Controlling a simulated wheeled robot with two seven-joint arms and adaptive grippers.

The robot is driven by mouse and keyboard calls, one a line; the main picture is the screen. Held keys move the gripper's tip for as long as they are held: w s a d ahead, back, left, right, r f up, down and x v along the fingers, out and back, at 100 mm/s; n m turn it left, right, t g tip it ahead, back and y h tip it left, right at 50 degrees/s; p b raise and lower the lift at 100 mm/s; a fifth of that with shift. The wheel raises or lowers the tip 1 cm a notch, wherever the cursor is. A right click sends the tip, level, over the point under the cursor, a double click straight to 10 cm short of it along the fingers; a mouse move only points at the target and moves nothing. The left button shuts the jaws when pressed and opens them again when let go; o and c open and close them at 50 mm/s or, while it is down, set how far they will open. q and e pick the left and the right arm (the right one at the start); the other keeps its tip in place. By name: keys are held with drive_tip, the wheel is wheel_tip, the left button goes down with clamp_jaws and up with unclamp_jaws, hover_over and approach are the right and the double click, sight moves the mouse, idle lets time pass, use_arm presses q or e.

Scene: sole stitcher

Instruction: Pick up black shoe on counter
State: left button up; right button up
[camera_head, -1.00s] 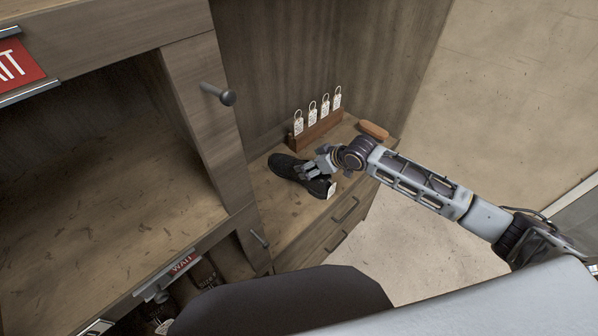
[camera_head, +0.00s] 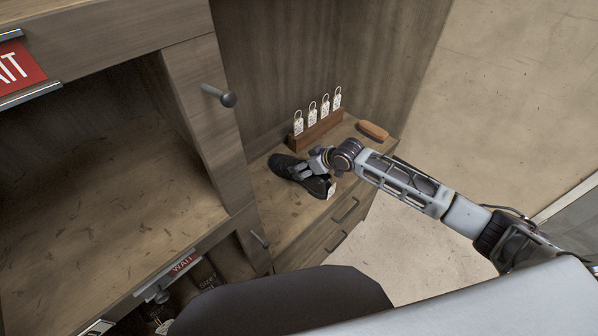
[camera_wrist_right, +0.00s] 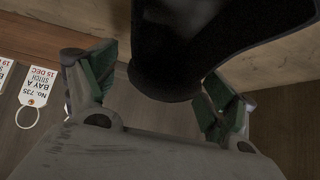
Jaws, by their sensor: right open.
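A black shoe (camera_head: 290,169) lies on the wooden counter (camera_head: 283,212), with a white tag at its right end. My right gripper (camera_head: 311,170) is over the shoe, coming in from the right. In the right wrist view, the dark shoe (camera_wrist_right: 185,50) fills the upper middle, and the open fingers of my right gripper (camera_wrist_right: 155,95) stand on either side of it. Whether the fingers touch the shoe cannot be told. My left gripper is not in view.
A wooden rack (camera_head: 316,132) with several white tags stands behind the shoe. An orange-brown brush-like object (camera_head: 373,130) lies at the counter's back right. A cabinet with a round knob (camera_head: 228,98) stands to the left.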

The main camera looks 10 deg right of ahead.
drive_tip(key=shift+x, duration=0.85)
drive_tip(key=shift+s, duration=0.1)
drive_tip(key=shift+c, duration=0.3)
drive_tip(key=shift+r, duration=0.1)
drive_tip(key=c, duration=1.4)
drive_tip(key=shift+r, duration=0.1)
drive_tip(key=shift+r, duration=4.9)
